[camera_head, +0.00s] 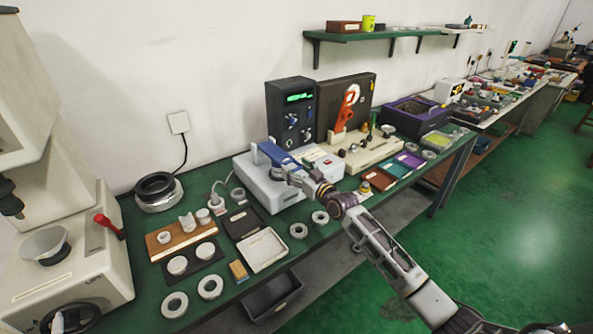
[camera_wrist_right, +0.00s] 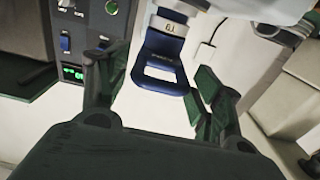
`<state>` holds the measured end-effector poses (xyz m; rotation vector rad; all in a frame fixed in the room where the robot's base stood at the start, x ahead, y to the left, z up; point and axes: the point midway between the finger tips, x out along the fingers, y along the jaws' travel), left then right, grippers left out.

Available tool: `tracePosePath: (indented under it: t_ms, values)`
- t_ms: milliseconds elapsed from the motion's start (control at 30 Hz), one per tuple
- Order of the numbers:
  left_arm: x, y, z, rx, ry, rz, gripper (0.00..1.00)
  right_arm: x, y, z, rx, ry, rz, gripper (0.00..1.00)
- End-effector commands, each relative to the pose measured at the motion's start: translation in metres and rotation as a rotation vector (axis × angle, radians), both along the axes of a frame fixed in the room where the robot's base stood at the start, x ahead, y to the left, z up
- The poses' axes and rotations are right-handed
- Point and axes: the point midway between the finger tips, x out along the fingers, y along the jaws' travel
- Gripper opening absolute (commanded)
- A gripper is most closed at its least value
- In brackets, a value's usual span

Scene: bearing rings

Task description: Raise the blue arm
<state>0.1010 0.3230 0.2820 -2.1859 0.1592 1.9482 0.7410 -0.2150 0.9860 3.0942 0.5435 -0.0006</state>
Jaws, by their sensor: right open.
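The blue arm (camera_head: 272,152) sits on top of a white box-shaped device (camera_head: 262,188) on the green bench. In the right wrist view the blue arm (camera_wrist_right: 160,78) shows a rectangular opening and a pale label, and it lies between my open fingers with gaps on both sides. My right gripper (camera_head: 287,172) is at the blue arm, partly overlapping it in the head view; its open fingers also show in the right wrist view (camera_wrist_right: 148,85). I cannot tell whether a finger touches the arm. My left gripper is not in view.
A dark control box (camera_head: 291,112) with a green display stands behind the device. An orange tool (camera_head: 347,108) stands to its right. Rings, trays (camera_head: 262,250) and blocks crowd the bench at left and front. A machine with a red lever (camera_head: 109,226) stands far left.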

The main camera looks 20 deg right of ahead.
Motion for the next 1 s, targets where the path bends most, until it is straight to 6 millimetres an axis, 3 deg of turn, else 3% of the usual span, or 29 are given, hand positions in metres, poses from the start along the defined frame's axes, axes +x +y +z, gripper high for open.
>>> tracePosePath:
  t_ms: [233, 633, 1000]
  values:
    - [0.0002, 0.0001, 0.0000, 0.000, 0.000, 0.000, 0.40, 0.0000, 0.0001, 0.0000, 0.000, 0.000, 0.000, 0.64]
    - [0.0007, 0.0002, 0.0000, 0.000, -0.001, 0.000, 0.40, 0.0000, -0.0006, -0.0003, -0.001, 0.001, -0.001, 0.12]
    - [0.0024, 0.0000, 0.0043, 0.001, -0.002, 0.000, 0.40, 0.0051, -0.0014, 0.0043, -0.006, 0.013, -0.002, 0.11]
